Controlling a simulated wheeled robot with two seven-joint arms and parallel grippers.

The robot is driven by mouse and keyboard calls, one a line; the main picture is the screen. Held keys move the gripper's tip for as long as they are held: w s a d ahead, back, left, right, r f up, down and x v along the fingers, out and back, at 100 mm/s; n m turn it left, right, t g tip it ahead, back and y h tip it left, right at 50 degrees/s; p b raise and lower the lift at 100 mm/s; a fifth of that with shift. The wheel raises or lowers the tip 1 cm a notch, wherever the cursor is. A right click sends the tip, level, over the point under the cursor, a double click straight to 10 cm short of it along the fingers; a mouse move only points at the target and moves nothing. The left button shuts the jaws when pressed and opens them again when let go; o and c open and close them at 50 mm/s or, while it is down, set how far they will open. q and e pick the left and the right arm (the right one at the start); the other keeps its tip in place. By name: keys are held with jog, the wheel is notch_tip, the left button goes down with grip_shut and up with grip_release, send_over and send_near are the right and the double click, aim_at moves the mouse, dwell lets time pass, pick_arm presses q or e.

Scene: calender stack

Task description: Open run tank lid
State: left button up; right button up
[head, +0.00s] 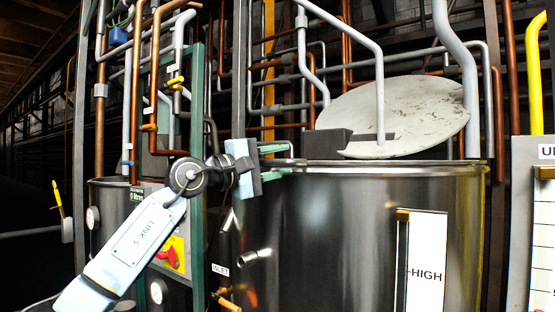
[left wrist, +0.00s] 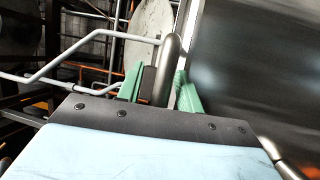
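The run tank (head: 340,235) is a shiny dark metal cylinder right of centre in the head view. A pale, scuffed round lid (head: 420,110) stands tilted up at its top rear; part of a pale disc shows in the left wrist view (left wrist: 150,25). My left gripper (head: 283,160) is at the tank's upper left rim, beside a grey bent handle (head: 291,148). In the left wrist view its green fingers (left wrist: 160,88) lie either side of a rounded metal bar (left wrist: 171,55). Whether they clamp it is unclear. My right gripper is out of view.
Grey and copper pipes (head: 460,60) run behind and above the tank, one passing in front of the disc. A smaller dark tank (head: 107,195) stands at left behind my left arm. A gauge panel (head: 532,220) stands at right. A white bent rail (left wrist: 90,45) crosses the left wrist view.

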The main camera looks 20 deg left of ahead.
pick_arm(q)
jog(key=c, duration=0.7)
jog(key=shift+r, duration=0.1)
grip_shut()
jog(key=shift+r, duration=0.1)
